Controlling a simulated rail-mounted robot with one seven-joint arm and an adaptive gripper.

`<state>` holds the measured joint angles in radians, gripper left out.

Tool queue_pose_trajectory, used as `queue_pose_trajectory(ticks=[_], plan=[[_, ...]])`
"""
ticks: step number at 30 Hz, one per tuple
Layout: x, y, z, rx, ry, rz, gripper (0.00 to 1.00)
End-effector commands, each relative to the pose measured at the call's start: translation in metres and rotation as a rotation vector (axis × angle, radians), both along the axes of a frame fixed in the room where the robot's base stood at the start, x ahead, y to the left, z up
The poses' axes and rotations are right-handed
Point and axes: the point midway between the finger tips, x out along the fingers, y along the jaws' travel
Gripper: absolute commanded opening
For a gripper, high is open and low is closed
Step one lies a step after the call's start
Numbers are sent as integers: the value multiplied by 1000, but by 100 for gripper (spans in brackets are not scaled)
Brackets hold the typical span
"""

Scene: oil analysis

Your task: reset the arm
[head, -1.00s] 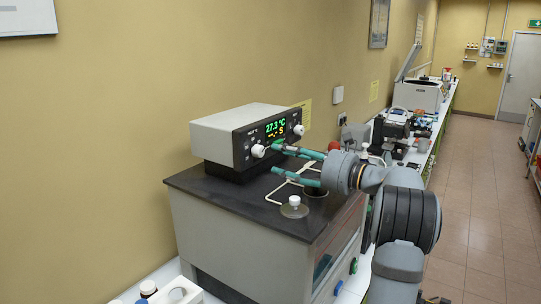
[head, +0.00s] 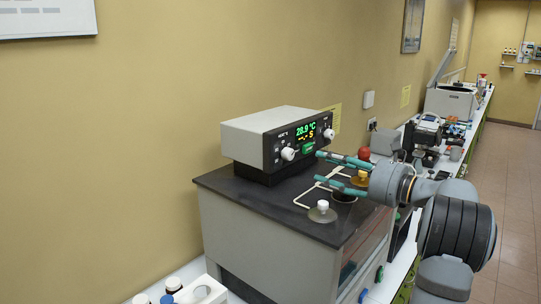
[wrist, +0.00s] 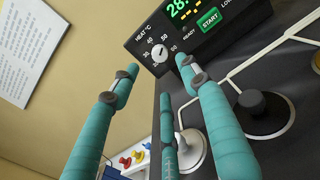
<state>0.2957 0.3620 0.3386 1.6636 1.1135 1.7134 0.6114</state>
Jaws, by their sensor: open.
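My gripper (head: 321,172) has teal fingers spread apart with nothing between them. It hovers above the black top of the bench unit (head: 225,187), in front of the control box (head: 245,135) and apart from it. In the wrist view, the spread gripper fingers (wrist: 160,78) point toward the box's HEAT dial (wrist: 158,53). The box's lit display (head: 305,131) reads about 28.9 °C, with a green START button (wrist: 209,20) beneath it. My arm stretches in from the right.
A dark round lid (wrist: 263,112) and pale tubing (wrist: 245,66) lie close by. Bottles in a white rack (head: 203,293) stand at lower left. More equipment (head: 428,130) lines the bench behind my arm.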

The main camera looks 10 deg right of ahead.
Motion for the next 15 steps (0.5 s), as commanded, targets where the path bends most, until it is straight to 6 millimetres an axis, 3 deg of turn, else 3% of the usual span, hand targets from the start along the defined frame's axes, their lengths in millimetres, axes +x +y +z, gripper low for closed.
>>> queue_pose_trajectory(ticks=[9,15], plan=[[45,44,0,0,0,4,46],[67,64,0,1,-1,2,46]])
